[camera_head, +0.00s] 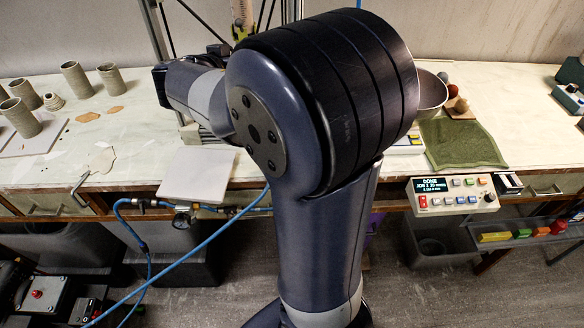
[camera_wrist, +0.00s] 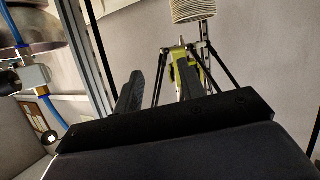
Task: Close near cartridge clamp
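In the wrist view, my gripper (camera_wrist: 158,68) has its two dark fingers well apart, with pale wall showing between them. A yellow-green part (camera_wrist: 205,72) shows just behind and beside the right finger; I cannot tell whether they touch or whether this is the near cartridge clamp. In the head view, a pale upright tube with markings (camera_head: 241,12) shows at the top, partly cut off, with a yellow-green bit below it. My arm covers the middle of the head view and hides my gripper and most of the machine there.
A ribbed clay cylinder (camera_wrist: 192,10) is at the top of the wrist view, near black frame rods. On the bench, clay cylinders (camera_head: 76,80) stand at left and a green cloth (camera_head: 460,143) lies at right. A control box (camera_head: 452,194) reads DONE. A blue hose (camera_head: 215,240) crosses in front.

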